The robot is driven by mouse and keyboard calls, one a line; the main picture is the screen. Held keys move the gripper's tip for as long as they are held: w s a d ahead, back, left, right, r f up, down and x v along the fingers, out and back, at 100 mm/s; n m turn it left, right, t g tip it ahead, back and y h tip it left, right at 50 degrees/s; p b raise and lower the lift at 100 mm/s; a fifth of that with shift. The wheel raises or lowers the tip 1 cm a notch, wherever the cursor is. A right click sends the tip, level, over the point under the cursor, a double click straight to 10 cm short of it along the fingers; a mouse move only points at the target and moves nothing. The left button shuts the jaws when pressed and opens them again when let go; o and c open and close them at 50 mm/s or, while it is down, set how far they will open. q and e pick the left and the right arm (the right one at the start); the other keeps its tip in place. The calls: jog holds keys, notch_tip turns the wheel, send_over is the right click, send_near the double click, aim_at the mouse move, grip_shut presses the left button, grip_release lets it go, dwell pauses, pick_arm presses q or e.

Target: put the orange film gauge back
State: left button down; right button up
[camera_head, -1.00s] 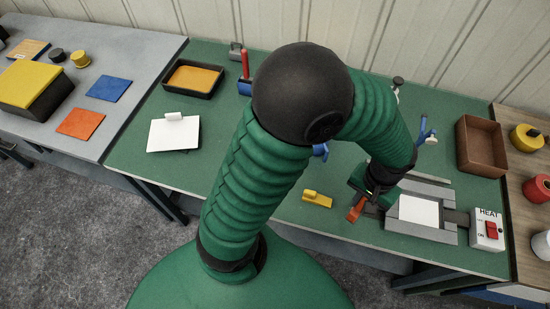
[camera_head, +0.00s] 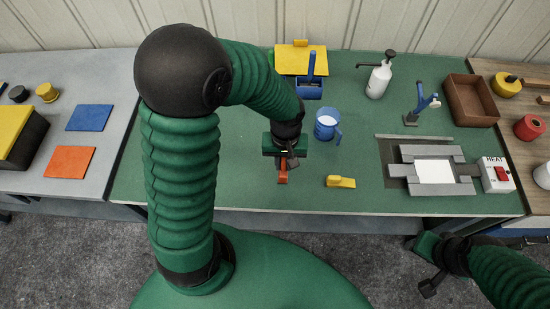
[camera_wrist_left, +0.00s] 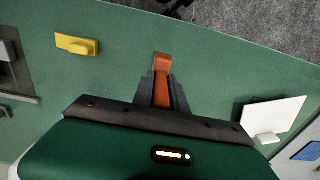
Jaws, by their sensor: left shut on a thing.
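The orange film gauge (camera_head: 282,172) is in the jaws of my left gripper (camera_head: 283,164), over the front part of the green table left of the yellow gauge-like piece (camera_head: 340,181). In the left wrist view the orange gauge (camera_wrist_left: 162,64) sticks out past the shut fingertips (camera_wrist_left: 161,82), with its inner part between them. I cannot tell whether it touches the table. The yellow piece (camera_wrist_left: 77,44) lies apart from it in that view. My right gripper (camera_head: 428,266) is low at the bottom right, off the table's front edge; its jaws are unclear.
Right of the yellow piece stands the grey mould (camera_head: 428,153) with a white sheet and a HEAT switch box (camera_head: 496,172). A blue jug (camera_head: 327,125) stands behind the left gripper. A white pump bottle (camera_head: 378,80) and brown tray (camera_head: 470,100) are farther back.

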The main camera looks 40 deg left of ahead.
pick_arm(q)
jog(key=a+f, duration=0.3)
jog(key=w+a+f, duration=0.1)
jog(key=a, duration=0.1)
jog(key=shift+a+f, duration=0.15)
jog(key=shift+a, duration=0.05)
jog(key=shift+d, duration=0.85)
jog(key=shift+s+d, duration=0.1)
jog(key=c, duration=1.7)
grip_release()
jog(key=shift+o, duration=1.3)
jog(key=shift+a, duration=0.25)
jog(key=shift+o, duration=0.6)
jog(key=shift+a+f, duration=0.15)
jog(key=shift+a, duration=0.4)
jog(key=shift+d+r, duration=0.2)
jog(key=shift+r, duration=0.3)
notch_tip(320, 180, up, 11)
jog(key=s+d+f+m+t, duration=0.2)
jog(key=s+d+m, duration=0.2)
jog(key=m, duration=0.2)
jog(key=shift+s+d+t+p, duration=0.15)
jog(key=shift+d+t+p, duration=0.15)
jog(key=shift+d, duration=0.1)
pick_arm(e)
jog(key=shift+a+r, duration=0.7)
jog(key=shift+a, duration=0.1)
